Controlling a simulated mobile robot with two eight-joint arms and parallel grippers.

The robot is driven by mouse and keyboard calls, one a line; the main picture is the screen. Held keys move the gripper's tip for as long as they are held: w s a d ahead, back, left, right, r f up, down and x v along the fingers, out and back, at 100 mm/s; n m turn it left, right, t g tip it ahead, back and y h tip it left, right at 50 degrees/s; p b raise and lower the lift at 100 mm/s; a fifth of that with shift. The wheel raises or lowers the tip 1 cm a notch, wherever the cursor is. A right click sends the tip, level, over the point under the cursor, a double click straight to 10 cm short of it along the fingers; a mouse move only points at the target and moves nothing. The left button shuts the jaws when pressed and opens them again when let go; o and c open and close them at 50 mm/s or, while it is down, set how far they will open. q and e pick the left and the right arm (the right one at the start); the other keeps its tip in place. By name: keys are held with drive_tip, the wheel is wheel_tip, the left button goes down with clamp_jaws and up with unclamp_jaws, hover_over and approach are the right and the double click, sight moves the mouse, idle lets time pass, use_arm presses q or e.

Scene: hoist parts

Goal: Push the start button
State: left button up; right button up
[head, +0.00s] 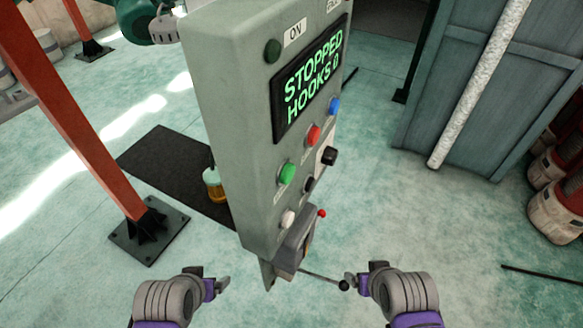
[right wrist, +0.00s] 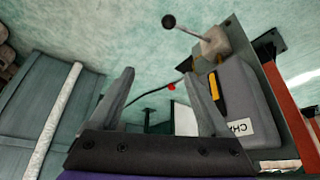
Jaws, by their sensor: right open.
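A grey-green control box (head: 222,105) stands upright in the middle of the head view. A green button (head: 286,173) sits on its face at the lower left; its label is too small to read. A red button (head: 313,135) and a blue button (head: 334,106) are up and right of it. The screen (head: 311,78) reads "STOPPED HOOKS 0". My left gripper (head: 211,278) is open and empty, below and left of the box. My right gripper (head: 358,276) is open and empty, below and right of the box, apart from the buttons; its spread fingers show in the right wrist view (right wrist: 158,78).
A lever with a black knob (head: 343,285) sticks out below the box, close to my right gripper; it also shows in the right wrist view (right wrist: 168,21). A red post (head: 80,105) stands left. A blue-grey cabinet (head: 450,100) stands right.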

drive_tip(key=shift+c, duration=0.2)
clamp_jaws()
idle(0.4)
idle(1.3)
